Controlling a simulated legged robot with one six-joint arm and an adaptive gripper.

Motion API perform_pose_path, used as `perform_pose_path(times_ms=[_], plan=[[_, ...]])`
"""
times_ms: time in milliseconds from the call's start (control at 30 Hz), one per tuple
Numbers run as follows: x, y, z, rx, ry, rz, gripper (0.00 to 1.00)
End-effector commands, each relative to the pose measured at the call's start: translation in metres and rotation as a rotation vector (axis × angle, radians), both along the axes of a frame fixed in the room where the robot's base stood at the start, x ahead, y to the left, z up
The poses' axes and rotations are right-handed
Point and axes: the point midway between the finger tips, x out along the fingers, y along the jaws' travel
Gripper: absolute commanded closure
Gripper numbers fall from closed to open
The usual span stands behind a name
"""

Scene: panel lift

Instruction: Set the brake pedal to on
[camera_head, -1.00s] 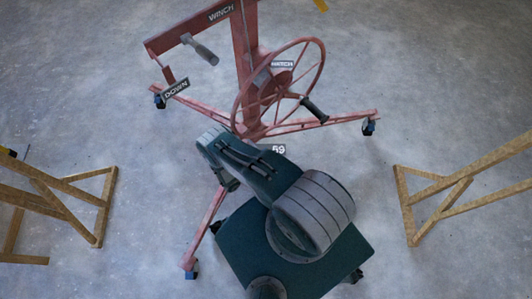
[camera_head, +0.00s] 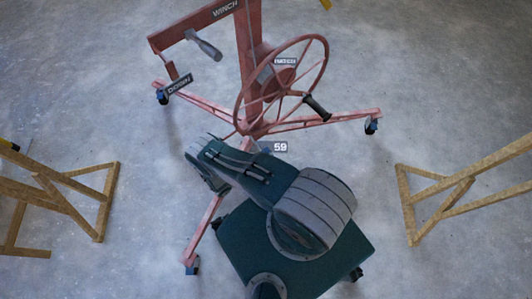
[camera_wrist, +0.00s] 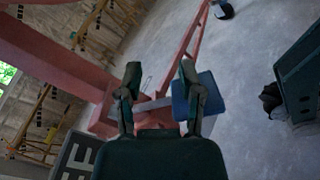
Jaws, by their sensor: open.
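The red panel lift (camera_head: 250,60) stands in front of me on wheeled legs. In the wrist view, my gripper (camera_wrist: 160,80) is open, its two fingers apart near the lift's red post base. A blue pad (camera_wrist: 205,95) lies behind and beside the right finger, and a grey bar (camera_wrist: 153,105) shows between the fingers. The pad may be the brake pedal; I cannot tell for sure, nor whether a finger touches it. In the head view my own arm hides the gripper and this low part of the lift.
Wooden trestles stand left (camera_head: 75,195) and right (camera_head: 440,190). The concrete floor between them and the lift is mostly clear.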

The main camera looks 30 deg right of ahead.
Motion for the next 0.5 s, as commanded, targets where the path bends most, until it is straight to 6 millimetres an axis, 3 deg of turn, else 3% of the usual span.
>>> perform_pose_path(times_ms=[300,500], plan=[[-0.005,0.055,-0.001,0.000,0.000,0.003,0.52],[-0.007,0.067,-0.001,-0.001,0.003,-0.001,0.52]])
